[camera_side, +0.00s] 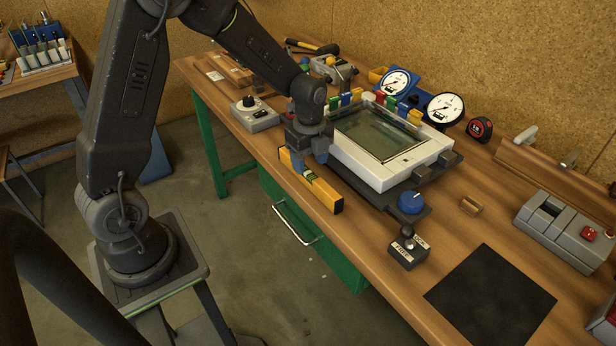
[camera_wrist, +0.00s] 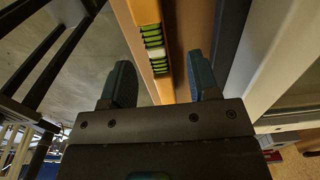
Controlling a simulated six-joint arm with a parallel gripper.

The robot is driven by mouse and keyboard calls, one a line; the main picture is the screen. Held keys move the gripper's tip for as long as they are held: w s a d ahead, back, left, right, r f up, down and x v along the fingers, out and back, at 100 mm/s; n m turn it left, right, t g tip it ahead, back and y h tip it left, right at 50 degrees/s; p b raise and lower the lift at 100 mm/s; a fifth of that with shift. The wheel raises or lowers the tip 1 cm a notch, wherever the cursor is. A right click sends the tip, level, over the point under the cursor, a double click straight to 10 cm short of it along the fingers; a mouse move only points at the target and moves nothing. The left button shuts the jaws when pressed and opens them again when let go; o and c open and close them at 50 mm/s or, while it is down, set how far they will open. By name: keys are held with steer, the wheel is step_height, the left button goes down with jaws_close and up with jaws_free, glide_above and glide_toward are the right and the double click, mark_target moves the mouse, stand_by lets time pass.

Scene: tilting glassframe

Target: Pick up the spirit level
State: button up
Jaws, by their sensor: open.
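The yellow spirit level (camera_side: 324,194) lies along the front edge of the wooden bench, in front of the white glass frame. In the wrist view, the level (camera_wrist: 147,12) runs between my two fingers, with its green vial (camera_wrist: 155,42) showing. My gripper (camera_side: 309,168) is over the middle of the level, pointing down, with its fingers close to it. In the wrist view my gripper (camera_wrist: 162,82) is open, one finger on each side of the level. The side view hides part of the level behind the gripper.
The white glass frame (camera_side: 353,171) on its dark base stands just behind the level. A blue knob (camera_side: 411,202) and a small switch box (camera_side: 408,251) are to the right. A grey dial box (camera_side: 254,115) is to the left. A black mat (camera_side: 490,296) lies front right.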

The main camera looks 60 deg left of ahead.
mark_target(308, 172)
step_height(308, 172, down, 4)
steer(key=shift+s+f, duration=0.15)
steer(key=shift+f, duration=0.05)
steer(key=shift+c, duration=0.2)
jaws_close()
stand_by(0.3)
